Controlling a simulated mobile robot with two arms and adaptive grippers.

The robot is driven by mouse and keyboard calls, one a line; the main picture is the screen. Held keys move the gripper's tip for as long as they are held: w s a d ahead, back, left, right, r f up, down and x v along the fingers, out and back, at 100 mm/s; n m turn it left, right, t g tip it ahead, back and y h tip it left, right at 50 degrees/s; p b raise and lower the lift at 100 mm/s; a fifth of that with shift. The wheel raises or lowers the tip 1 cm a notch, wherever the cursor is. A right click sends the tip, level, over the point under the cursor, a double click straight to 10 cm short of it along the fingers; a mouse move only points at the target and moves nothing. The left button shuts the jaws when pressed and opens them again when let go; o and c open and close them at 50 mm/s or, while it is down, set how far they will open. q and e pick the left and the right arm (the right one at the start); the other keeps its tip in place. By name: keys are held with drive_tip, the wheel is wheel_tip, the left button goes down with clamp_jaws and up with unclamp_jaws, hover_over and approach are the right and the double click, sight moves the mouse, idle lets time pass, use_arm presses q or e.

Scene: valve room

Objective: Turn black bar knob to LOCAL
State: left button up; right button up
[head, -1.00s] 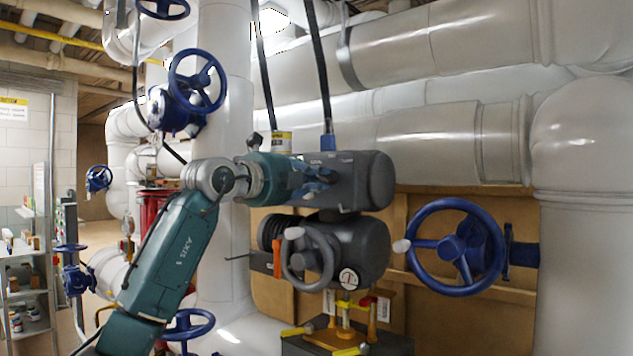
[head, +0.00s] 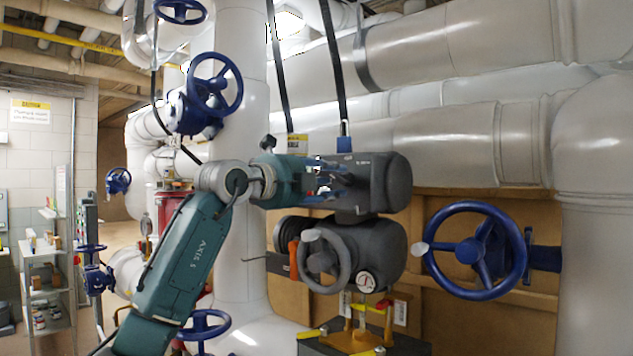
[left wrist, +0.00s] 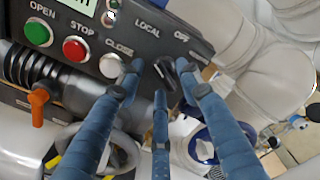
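The black bar knob (left wrist: 166,72) shows in the left wrist view on the dark panel of a grey valve actuator. Its bar sits at a slant below the printed LOCAL (left wrist: 147,27) and OFF (left wrist: 181,36) labels. My left gripper (left wrist: 160,77) is open, its blue fingers spread around the knob; I cannot tell whether any finger touches it. In the head view, my left gripper (head: 328,178) is at the front of the actuator (head: 385,182), and its fingers hide the knob there. My right gripper is not in view.
Green OPEN (left wrist: 38,32), red STOP (left wrist: 76,49) and white CLOSE (left wrist: 111,65) buttons sit left of the knob. An orange lever (left wrist: 39,100) is below them. A grey handwheel (head: 324,262) is under the actuator, and a blue handwheel (head: 476,250) stands to its right.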

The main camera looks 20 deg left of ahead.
use_arm(q)
drive_tip(key=v, duration=1.1)
drive_tip(key=shift+s, duration=0.15)
